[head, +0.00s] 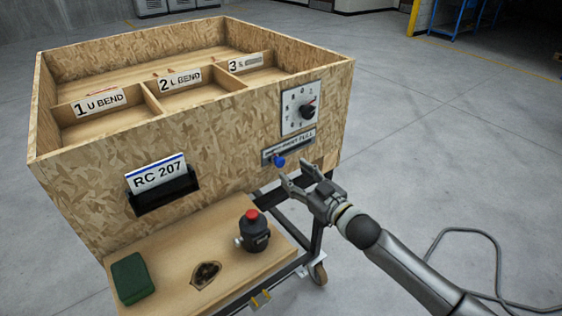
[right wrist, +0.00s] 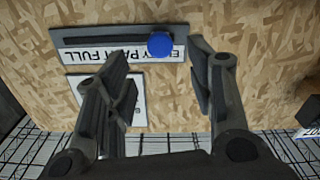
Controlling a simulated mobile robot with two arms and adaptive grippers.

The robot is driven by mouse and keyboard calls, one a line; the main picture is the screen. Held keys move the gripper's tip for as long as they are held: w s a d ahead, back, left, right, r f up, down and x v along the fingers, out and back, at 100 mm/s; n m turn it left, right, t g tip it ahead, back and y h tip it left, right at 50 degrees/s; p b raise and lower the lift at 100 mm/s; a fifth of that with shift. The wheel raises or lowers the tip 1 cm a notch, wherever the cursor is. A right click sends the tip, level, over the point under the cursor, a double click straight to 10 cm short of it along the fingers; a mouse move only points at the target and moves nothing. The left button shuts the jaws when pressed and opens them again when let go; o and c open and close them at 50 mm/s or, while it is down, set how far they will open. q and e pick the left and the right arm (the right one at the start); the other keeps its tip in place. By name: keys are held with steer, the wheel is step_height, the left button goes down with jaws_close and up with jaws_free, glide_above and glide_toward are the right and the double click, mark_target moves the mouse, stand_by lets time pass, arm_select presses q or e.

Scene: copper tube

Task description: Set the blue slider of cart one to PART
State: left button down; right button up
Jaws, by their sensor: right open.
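The blue slider (head: 278,162) is a round knob on a grey plate (head: 290,148) on the side of the chipboard cart. It sits towards the plate's left end, left of the words PART and FULL. In the right wrist view the slider (right wrist: 159,45) shows between my fingertips, near the right end of the plate (right wrist: 75,38). My right gripper (head: 297,176) is open and empty, close to the slider's right and below it. I cannot tell its exact gap to the knob. My left gripper is not in view.
A dial (head: 306,110) sits above the slider plate. A card reading RC 207 (head: 158,173) stands in a black holder to the left. A black device with a red button (head: 254,228) and a green box (head: 132,278) stand on the lower shelf.

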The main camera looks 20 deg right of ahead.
mark_target(282, 163)
steer(key=p+x, duration=0.1)
steer(key=x, duration=0.6)
steer(key=shift+f, duration=0.1)
jaws_close()
